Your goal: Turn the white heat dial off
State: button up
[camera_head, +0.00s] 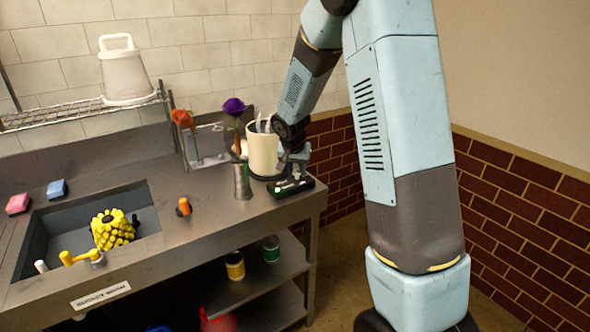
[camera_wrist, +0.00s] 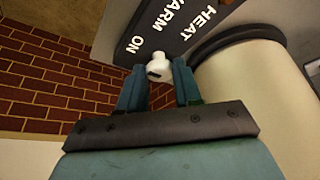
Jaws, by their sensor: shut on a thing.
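The white heat dial (camera_wrist: 159,67) is a small white knob with a dark mark on it. In the wrist view it sits between the two fingers of my gripper (camera_wrist: 160,85), which is shut on it. The dial is on a dark panel (camera_wrist: 205,42) with the white words HEAT, WARM and ON. In the head view my gripper (camera_head: 297,170) is at the dark warmer base (camera_head: 285,189) at the counter's right end. The dial is too small there to make out clearly.
A cream pot (camera_head: 262,152) stands on the warmer, close beside my gripper. A grey metal vase (camera_head: 242,182) stands left of it, with a purple flower (camera_head: 234,106) near. A sink (camera_head: 60,235) holds a yellow object. A brick wall (camera_head: 525,210) is at the right.

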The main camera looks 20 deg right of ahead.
jog(key=shift+n, duration=0.4)
jog(key=n, duration=0.1)
jog(key=n+y, duration=0.1)
jog(key=n, duration=0.1)
jog(key=shift+d, duration=0.25)
jog(key=n, duration=0.1)
jog(key=n+y, duration=0.1)
jog(key=n, duration=0.1)
jog(key=n+y, duration=0.1)
jog(key=n, duration=0.1)
jog(key=shift+d, duration=0.25)
jog(key=n+y, duration=0.1)
jog(key=n, duration=0.1)
jog(key=n+y, duration=0.1)
jog(key=n, duration=0.1)
jog(key=shift+w+n+g, duration=0.15)
jog(key=shift+n+g, duration=0.15)
jog(key=n+g+y, duration=0.1)
jog(key=n, duration=0.3)
jog(key=shift+d, duration=0.1)
jog(key=shift+n, duration=0.4)
jog(key=o, duration=1)
jog(key=shift+o, duration=0.2)
